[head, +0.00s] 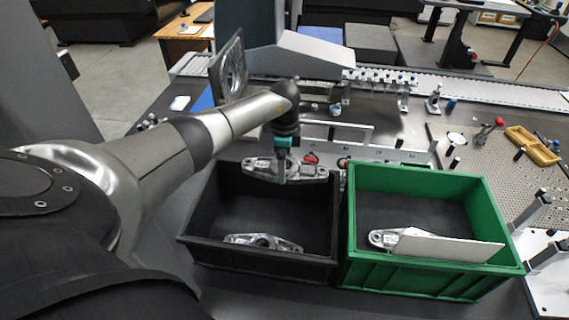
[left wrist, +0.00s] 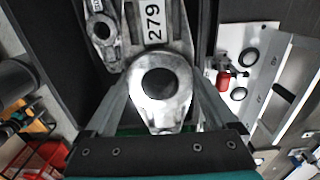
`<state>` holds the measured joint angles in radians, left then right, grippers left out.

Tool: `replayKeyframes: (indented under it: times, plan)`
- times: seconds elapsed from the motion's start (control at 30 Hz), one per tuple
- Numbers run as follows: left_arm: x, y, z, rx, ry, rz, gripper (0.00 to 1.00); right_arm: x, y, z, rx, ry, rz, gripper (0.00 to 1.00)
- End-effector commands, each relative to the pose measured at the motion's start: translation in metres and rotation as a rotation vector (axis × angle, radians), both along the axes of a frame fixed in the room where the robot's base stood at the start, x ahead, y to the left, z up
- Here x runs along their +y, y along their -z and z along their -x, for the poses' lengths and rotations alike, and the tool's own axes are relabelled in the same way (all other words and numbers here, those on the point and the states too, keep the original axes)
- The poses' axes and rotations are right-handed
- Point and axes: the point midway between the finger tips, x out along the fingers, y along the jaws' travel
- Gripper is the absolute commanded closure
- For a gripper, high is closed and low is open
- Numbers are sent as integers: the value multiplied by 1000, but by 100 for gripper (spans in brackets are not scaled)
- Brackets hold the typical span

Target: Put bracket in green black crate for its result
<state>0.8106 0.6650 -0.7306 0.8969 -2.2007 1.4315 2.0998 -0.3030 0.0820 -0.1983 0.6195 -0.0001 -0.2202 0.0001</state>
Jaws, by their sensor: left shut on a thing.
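My left gripper (head: 283,176) is shut on a grey metal bracket (head: 257,167), held level over the back part of the black crate (head: 190,236). In the left wrist view the held bracket (left wrist: 160,85) sits between the fingers, with its round end and a label reading 279 showing. Another bracket (head: 262,242) lies on the black crate's floor; it also shows in the left wrist view (left wrist: 101,28). The green crate (head: 420,273) stands just right of the black one. It holds a bracket (head: 383,238), partly hidden by a white panel (head: 448,247). My right gripper is out of view.
Behind the crates is a metal frame with red and black knobs (head: 311,159). A perforated plate (head: 490,180) with a yellow tray (head: 532,146) lies to the right. The grey gantry (head: 300,55) rises at the back. White blocks with posts (head: 545,255) stand right of the green crate.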

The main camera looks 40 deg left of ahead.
Motion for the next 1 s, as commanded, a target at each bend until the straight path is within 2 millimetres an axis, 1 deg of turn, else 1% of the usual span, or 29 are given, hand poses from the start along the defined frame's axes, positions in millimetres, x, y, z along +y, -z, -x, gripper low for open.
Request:
replayKeyframes:
  times: [0.03, 0.1, 0.8, 1.0]
  plan:
    - [0, 11, -1, -2, 0, 1, 100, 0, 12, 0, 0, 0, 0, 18]
    - [0, 20, -1, -2, 0, 1, 100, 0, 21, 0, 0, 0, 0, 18]
    - [-1, 106, -1, -3, 1, 1, 100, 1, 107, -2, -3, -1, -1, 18]
    - [0, 131, -1, -1, 0, 0, 100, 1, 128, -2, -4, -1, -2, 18]
